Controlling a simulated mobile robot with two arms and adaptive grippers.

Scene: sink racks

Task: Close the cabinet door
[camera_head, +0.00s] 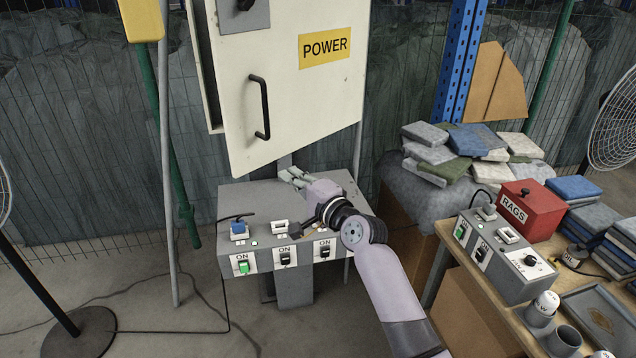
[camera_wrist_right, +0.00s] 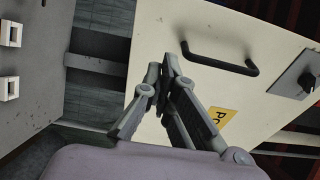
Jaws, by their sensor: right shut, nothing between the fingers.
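The cabinet door (camera_head: 285,95) is a cream panel with a yellow POWER label (camera_head: 325,47) and a black bar handle (camera_head: 260,107). It stands ajar, tilted out from the cabinet body, whose edge shows at its left. My right gripper (camera_head: 288,176) is shut and empty, below the door's lower edge and over the grey switch box. In the right wrist view the gripper (camera_wrist_right: 172,68) shows in front of the door (camera_wrist_right: 170,30), with its fingertips near the black handle (camera_wrist_right: 220,60) but apart from it. My left gripper is not in view.
The grey switch box (camera_head: 232,196) with several switches stands below the door. At right, a wooden table (camera_head: 452,232) holds a red RAGS box (camera_head: 530,210), a second switch box and folded cloths. Fans stand at both sides. The floor at left is mostly clear, with a cable.

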